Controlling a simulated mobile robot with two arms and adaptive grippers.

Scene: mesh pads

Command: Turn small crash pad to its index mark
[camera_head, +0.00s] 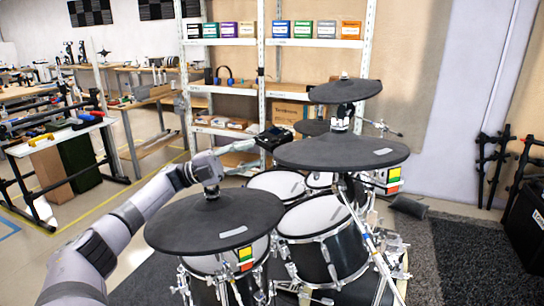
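The smallest pad (345,91) is at the top, tilted, on a stand. A larger pad (341,151) is below it, and another wide pad (214,220) is at the front left. The front left and middle pads each show a pale grey strip near the front edge. My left gripper (274,138) is beyond the front left pad, beside the middle pad's left edge, below and left of the top pad. Its fingers are too small and dark to read. My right gripper is out of view.
Drums with white heads (314,216) and chrome stands fill the space under the pads. Red, yellow and green cards (245,256) hang below two pads. A white shelf rack (262,100) stands behind.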

